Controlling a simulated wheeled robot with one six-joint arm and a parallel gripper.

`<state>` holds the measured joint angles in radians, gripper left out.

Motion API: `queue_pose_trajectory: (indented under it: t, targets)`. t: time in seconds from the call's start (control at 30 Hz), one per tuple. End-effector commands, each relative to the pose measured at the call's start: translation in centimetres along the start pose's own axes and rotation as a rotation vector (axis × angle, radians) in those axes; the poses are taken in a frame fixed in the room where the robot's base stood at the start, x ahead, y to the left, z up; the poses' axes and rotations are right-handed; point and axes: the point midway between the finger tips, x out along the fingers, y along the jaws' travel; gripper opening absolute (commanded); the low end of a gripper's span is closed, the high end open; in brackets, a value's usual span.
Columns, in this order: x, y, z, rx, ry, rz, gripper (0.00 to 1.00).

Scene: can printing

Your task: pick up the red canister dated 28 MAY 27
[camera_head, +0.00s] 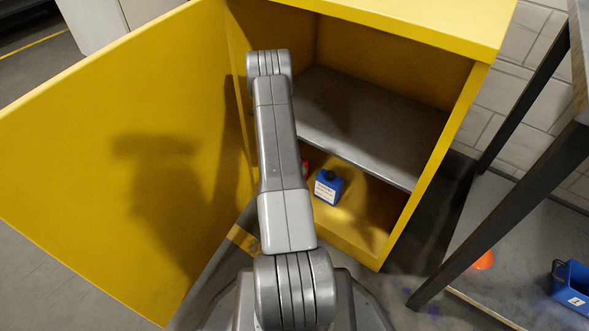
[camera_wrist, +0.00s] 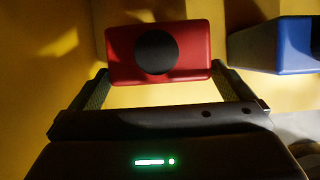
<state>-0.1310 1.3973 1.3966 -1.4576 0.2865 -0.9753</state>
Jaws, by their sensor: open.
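A red canister (camera_wrist: 193,55) with a round black cap stands at the top middle of the wrist view. My gripper (camera_wrist: 160,82) is open, with one finger at each side of the canister's near edge. I cannot tell whether the fingers touch it. No date shows on the canister from here. In the head view only a small red part of the canister (camera_head: 305,166) shows beside my arm, on the cabinet's lower level. My gripper is hidden behind my arm in the head view.
A blue canister (camera_head: 328,187) with a black cap and white label stands right of the red one, and also shows in the wrist view (camera_wrist: 275,45). The yellow cabinet (camera_head: 400,22) has its door (camera_head: 110,130) open at left. A grey shelf (camera_head: 365,115) lies above the canisters.

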Motion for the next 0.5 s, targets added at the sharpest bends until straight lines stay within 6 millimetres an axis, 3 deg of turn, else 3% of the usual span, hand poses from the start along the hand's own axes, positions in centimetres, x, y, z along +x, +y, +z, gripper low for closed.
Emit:
queue_pose_trajectory:
  t: [0.23, 0.3, 0.5]
  targets:
    - [1.0, 0.0, 2.3, 0.002, 0.000, 0.000, 1.00]
    - [2.0, -0.1, 2.0, 0.001, 0.000, -0.001, 1.00]
    - [2.2, -0.1, 2.1, 0.000, 0.000, -0.001, 1.00]
